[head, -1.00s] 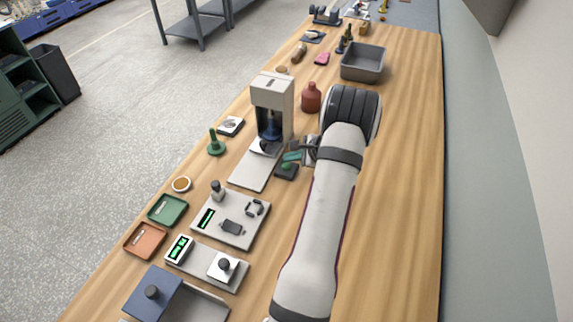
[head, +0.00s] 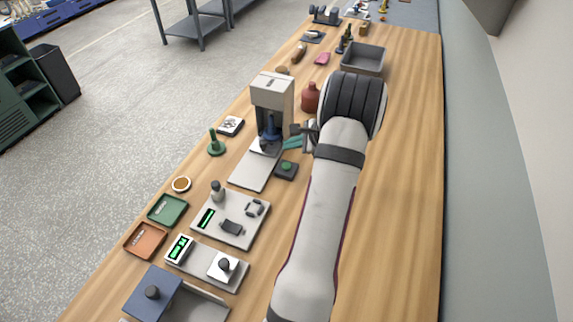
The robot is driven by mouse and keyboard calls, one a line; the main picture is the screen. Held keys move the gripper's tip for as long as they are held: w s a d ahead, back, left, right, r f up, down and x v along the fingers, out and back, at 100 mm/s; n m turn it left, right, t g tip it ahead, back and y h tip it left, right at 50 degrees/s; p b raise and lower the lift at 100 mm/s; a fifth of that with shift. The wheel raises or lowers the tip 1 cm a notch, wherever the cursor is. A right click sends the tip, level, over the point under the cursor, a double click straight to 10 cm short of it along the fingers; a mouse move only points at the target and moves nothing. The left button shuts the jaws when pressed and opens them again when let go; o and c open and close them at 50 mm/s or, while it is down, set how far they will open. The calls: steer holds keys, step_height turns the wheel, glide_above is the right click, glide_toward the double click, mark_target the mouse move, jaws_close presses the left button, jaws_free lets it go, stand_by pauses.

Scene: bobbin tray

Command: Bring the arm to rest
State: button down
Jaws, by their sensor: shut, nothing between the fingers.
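My arm reaches up the bench from the bottom of the head view and bends at a dark ribbed joint. My gripper (head: 293,143) points left at the end of the arm, with teal fingertips that look shut and empty. It hangs just right of the grey press-like machine (head: 272,92), above and behind a small dark box with a green button (head: 287,168). Part of the gripper is hidden behind my arm. I cannot tell from this view how close the fingertips are to the machine.
A red-brown bottle (head: 310,98) stands behind the gripper, partly hidden by my arm. A grey bin (head: 363,58) is farther back. Left are a green-handled stamp (head: 216,145), green tray (head: 168,210), orange tray (head: 146,240) and instrument plates (head: 230,222). The bench's right side is clear.

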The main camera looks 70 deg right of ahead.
stand_by(0.4)
steer(key=w+a+r+n+g+y, duration=0.1)
steer(key=w+a+r+n+y, duration=0.25)
steer(key=w+a, duration=0.5)
steer(key=w+a+r+n+y, duration=0.2)
steer(key=w+a+r+n, duration=0.3)
steer(key=a, duration=0.7)
steer(key=a+r+n+g+y, duration=0.1)
steer(key=a+r+n+g, duration=0.15)
steer(key=a, duration=0.55)
steer(key=a+r+n+g+y, duration=0.1)
steer(key=a+r+n, duration=0.15)
steer(key=a, duration=0.65)
steer(key=s+a+f+n+g+h, duration=0.1)
steer(key=s+a+n+g+h, duration=0.2)
steer(key=s+a+n, duration=0.8)
steer(key=s+a+g, duration=0.1)
steer(key=s+a, duration=0.2)
steer(key=s, duration=0.4)
steer(key=shift+s+a+f, duration=0.15)
steer(key=shift+s+a, duration=0.1)
steer(key=shift+a, duration=0.15)
steer(key=c, duration=1.5)
jaws_free()
steer(key=shift+n+g, duration=0.25)
steer(key=shift+c, duration=0.2)
